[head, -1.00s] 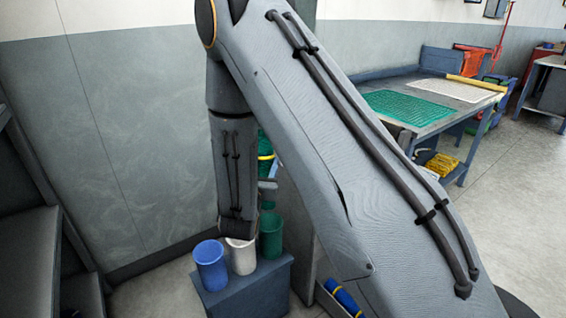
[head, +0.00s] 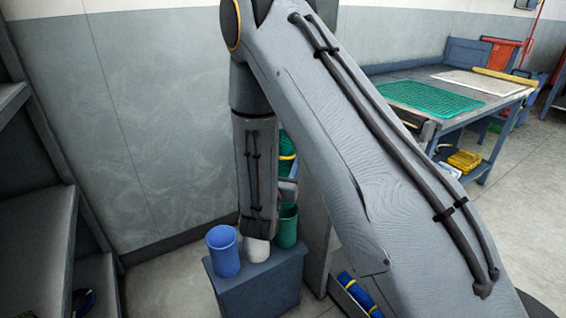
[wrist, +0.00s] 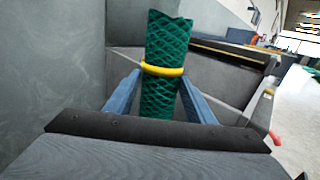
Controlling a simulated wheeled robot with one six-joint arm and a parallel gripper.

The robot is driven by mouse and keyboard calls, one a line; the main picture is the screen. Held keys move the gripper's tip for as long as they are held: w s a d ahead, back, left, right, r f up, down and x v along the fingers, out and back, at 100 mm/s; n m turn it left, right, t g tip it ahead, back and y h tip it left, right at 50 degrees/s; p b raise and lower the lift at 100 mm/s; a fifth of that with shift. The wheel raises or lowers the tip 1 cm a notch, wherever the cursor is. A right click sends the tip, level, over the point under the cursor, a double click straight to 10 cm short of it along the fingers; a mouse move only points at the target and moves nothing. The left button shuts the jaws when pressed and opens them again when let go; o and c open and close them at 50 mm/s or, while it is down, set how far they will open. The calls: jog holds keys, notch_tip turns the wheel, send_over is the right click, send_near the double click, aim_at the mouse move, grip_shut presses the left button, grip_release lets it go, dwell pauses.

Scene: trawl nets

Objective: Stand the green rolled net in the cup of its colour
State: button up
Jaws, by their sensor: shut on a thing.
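The green rolled net (wrist: 162,95) stands upright in the wrist view, with a yellow band (wrist: 162,70) around it. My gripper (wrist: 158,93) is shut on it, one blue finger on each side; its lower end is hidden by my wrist. In the head view a small part of the net (head: 287,145) shows behind my arm, above the green cup (head: 286,226). The green cup stands on a blue stand (head: 258,288). The net appears above the cup's opening, but my arm hides the exact gap and alignment.
A blue cup (head: 223,250) and a white cup (head: 256,250) stand beside the green cup, the white one partly behind my arm. A table (head: 462,122) with a flat green net (head: 428,98) is at the right. Dark shelves (head: 35,225) are at the left.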

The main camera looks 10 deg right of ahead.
jog(key=shift+f+b, duration=3.5)
jog(key=shift+f, duration=2.1)
jog(key=o, duration=1.5)
jog(key=shift+o, duration=0.2)
jog(key=shift+f, duration=0.1)
jog(key=v, duration=0.7)
jog(key=shift+s+a, duration=0.15)
jog(key=shift+s, duration=0.25)
